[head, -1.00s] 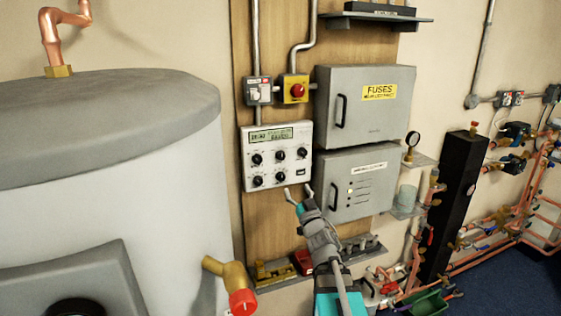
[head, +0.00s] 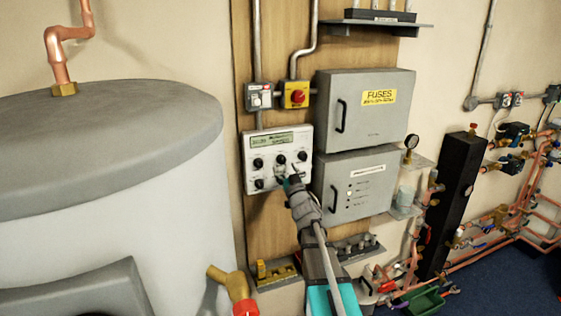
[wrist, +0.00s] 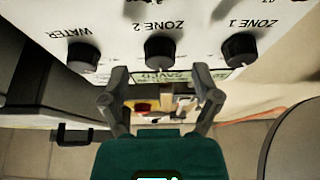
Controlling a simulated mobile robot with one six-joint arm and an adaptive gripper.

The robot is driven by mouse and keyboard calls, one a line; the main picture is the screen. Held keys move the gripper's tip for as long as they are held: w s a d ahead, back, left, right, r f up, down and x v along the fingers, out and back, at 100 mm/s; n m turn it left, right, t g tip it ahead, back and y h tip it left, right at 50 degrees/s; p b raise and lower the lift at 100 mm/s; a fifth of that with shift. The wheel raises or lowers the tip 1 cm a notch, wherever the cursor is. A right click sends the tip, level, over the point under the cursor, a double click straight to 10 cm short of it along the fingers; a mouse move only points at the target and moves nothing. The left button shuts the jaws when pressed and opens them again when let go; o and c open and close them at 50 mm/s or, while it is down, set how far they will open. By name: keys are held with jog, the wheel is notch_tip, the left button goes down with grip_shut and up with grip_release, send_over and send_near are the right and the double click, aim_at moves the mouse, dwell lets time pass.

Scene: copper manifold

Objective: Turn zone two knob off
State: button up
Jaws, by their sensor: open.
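The white control panel (head: 249,147) hangs on the wooden board, with a display above its rows of black knobs. The zone two knob (head: 281,159) is the middle one of the upper row. In the wrist view the panel appears upside down, with the zone 2 knob (wrist: 160,50) between the water knob (wrist: 82,57) and the zone 1 knob (wrist: 240,50). My gripper (wrist: 160,75) is open and empty, its fingers spread on either side of the zone 2 knob's line. I cannot tell its depth from the knob. In the head view my gripper (head: 287,175) overlaps the panel's lower half and hides some knobs.
A grey fuse box (head: 391,118) and a lower grey box (head: 376,203) stand right of the panel. A red switch (head: 297,95) sits above it. A large grey-white tank (head: 100,220) fills the left. A shelf with small fittings (head: 355,246) lies below.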

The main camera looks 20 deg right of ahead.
jog(key=shift+x, duration=1)
